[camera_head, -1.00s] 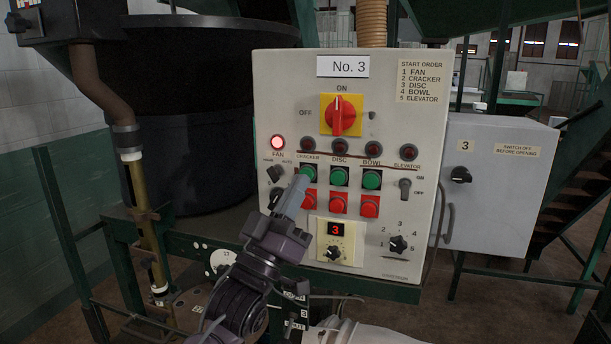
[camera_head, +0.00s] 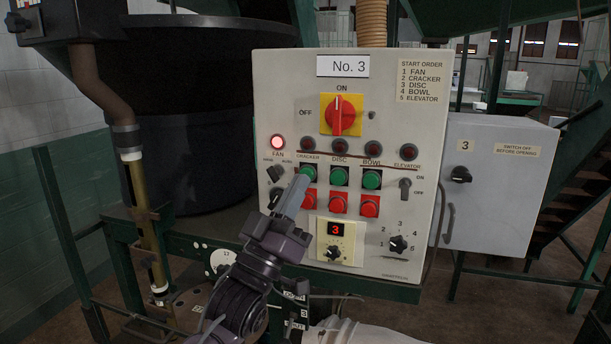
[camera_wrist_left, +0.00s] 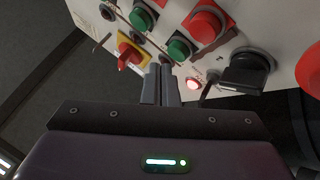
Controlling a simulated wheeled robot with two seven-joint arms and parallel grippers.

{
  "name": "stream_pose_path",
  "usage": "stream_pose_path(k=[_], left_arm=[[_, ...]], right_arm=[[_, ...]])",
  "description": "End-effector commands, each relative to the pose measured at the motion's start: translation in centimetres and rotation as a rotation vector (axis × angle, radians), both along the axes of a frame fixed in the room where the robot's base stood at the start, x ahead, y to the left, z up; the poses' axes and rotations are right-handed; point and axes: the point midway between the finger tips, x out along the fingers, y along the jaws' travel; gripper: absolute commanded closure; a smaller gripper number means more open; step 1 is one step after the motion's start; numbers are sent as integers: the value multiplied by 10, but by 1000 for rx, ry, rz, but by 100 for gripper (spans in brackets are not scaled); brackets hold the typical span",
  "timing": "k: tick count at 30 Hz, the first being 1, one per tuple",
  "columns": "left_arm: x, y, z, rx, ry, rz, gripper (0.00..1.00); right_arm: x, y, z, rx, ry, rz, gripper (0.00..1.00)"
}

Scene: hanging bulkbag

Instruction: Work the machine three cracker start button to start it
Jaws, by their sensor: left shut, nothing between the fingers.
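The No. 3 control panel (camera_head: 390,125) faces me. Its green cracker start button (camera_head: 309,171) is the leftmost of the green row; it also shows in the left wrist view (camera_wrist_left: 178,48). My left gripper (camera_head: 301,180) is shut and empty, its fingertips overlapping the button's lower left edge. In the left wrist view the shut fingers (camera_wrist_left: 161,66) point at the panel just beside the green button. Whether they touch it I cannot tell. The cracker lamp (camera_head: 308,144) is dark; the fan lamp (camera_head: 278,142) is lit. My right gripper is out of view.
Red buttons (camera_head: 338,203) sit below the green row. The black fan switch (camera_head: 275,173) is close left of the fingers. The red main switch (camera_head: 341,115) on its yellow plate is above, turned to ON. A grey box (camera_head: 510,190) stands at right.

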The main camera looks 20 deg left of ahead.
Motion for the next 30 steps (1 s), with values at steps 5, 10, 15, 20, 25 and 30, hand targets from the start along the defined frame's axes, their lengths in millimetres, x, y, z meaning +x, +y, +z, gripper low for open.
stream_pose_path(k=[5, 10, 15, 20, 25, 30], left_arm=[[0, 0, 0, 0, 0, 0, 100], [0, 0, 0, 0, 0, 0, 100], [0, 0, 0, 0, 0, 0, 100], [3, 0, 0, 0, 0, 0, 100], [8, 0, 1, 0, 0, 0, 100], [8, 0, 0, 0, 0, 0, 100]], right_arm=[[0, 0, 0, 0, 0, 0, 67], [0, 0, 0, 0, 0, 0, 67], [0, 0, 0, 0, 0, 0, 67], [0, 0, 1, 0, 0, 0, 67], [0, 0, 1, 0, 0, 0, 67], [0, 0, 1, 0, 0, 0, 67]])
